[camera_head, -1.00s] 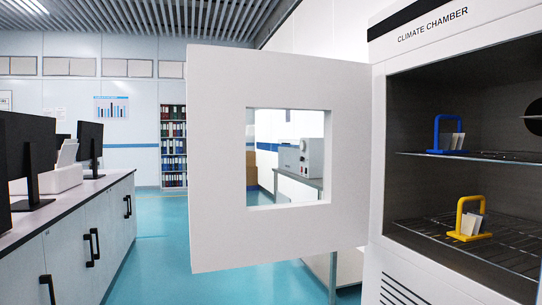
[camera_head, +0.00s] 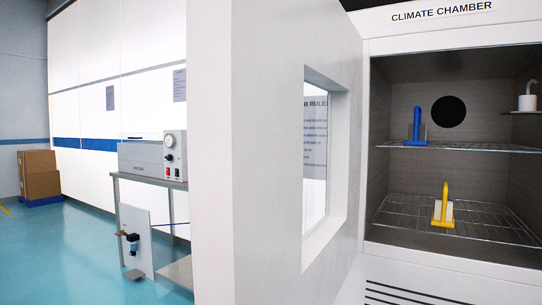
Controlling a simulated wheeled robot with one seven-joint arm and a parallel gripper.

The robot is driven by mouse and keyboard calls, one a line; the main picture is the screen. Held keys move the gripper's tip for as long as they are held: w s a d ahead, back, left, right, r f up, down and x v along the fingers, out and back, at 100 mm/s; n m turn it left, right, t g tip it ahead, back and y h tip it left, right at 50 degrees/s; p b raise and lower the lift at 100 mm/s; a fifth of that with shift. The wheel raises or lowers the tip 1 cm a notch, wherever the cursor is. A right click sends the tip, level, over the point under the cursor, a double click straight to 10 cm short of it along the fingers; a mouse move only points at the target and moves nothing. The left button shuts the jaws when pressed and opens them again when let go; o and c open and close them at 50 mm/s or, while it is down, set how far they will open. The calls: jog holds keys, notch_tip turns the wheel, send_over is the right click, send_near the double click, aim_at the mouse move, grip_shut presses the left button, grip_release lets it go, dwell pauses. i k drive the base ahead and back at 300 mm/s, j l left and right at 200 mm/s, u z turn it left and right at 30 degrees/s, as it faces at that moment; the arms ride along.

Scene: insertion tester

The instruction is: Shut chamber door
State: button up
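The climate chamber (camera_head: 445,32) stands at the right with its opening facing me. Its white door (camera_head: 265,150) is hinged on the chamber's left side and stands wide open, swung out toward me. Inside, a blue-handled rack (camera_head: 416,128) sits on the upper wire shelf and a yellow-handled rack (camera_head: 444,205) on the lower one. A round dark port (camera_head: 448,111) is in the back wall. My gripper is not in view.
Left of the door, a bench (camera_head: 150,181) carries a grey instrument (camera_head: 150,156), with a white panel (camera_head: 136,242) below. Cardboard boxes (camera_head: 38,175) stand by the far wall. The blue floor (camera_head: 55,255) at the left is clear. A small white object (camera_head: 527,100) sits on a ledge at the right.

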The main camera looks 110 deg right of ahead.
aim_at(250, 63)
jog(key=i+l+z, duration=0.15)
jog(key=z, duration=0.3)
jog(key=i+z, duration=0.1)
jog(key=z, duration=0.4)
jog(key=i+z, duration=0.2)
jog(key=z, duration=0.25)
jog(key=i+z, duration=0.15)
jog(key=z, duration=0.3)
